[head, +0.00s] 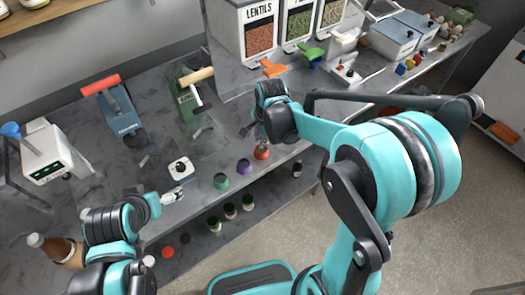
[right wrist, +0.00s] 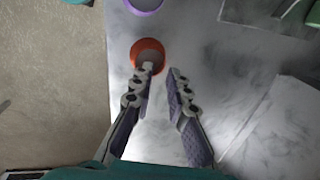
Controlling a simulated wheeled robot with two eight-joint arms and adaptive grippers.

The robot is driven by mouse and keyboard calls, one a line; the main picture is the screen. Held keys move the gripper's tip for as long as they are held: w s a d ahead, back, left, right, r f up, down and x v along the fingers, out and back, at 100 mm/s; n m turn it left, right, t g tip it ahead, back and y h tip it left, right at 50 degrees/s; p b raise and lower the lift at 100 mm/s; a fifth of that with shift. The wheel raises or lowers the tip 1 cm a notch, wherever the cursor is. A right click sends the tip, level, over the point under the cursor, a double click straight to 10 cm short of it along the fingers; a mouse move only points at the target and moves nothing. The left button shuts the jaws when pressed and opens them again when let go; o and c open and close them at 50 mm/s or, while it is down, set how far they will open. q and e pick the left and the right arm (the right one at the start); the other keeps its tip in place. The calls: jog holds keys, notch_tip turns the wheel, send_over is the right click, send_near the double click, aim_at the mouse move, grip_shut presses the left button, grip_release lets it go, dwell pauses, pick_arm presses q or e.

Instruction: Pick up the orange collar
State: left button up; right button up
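The orange collar (head: 261,153) sits near the front edge of the grey counter, at the right end of a row of coloured round pieces. In the right wrist view the orange collar (right wrist: 136,50) is a ring with a pale centre, just beyond my fingertips. My right gripper (right wrist: 164,71) is open and empty. Its left fingertip overlaps the collar's near side in that view; I cannot tell whether they touch. In the head view my right gripper (head: 261,139) hangs over the collar. My left gripper (head: 173,195) is at the counter's front left; its fingers are too small to read.
A purple collar (head: 244,166) and a green collar (head: 221,181) sit to the left of the orange one. A white device (head: 180,168) stands behind. Blue (head: 119,112) and green (head: 186,101) presses and lentil bins (head: 262,38) stand farther back. Jars (head: 230,210) stand on a lower shelf.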

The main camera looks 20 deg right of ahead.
aim_at(258, 149)
jog(key=f+b, duration=0.1)
jog(key=f, duration=0.1)
jog(key=w+f+b, duration=0.1)
jog(key=f, duration=0.2)
jog(key=shift+w+a, duration=0.15)
jog(key=shift+a, duration=0.05)
jog(key=shift+r, duration=0.15)
jog(key=shift+c, duration=0.4)
grip_shut()
jog(key=shift+r, duration=0.15)
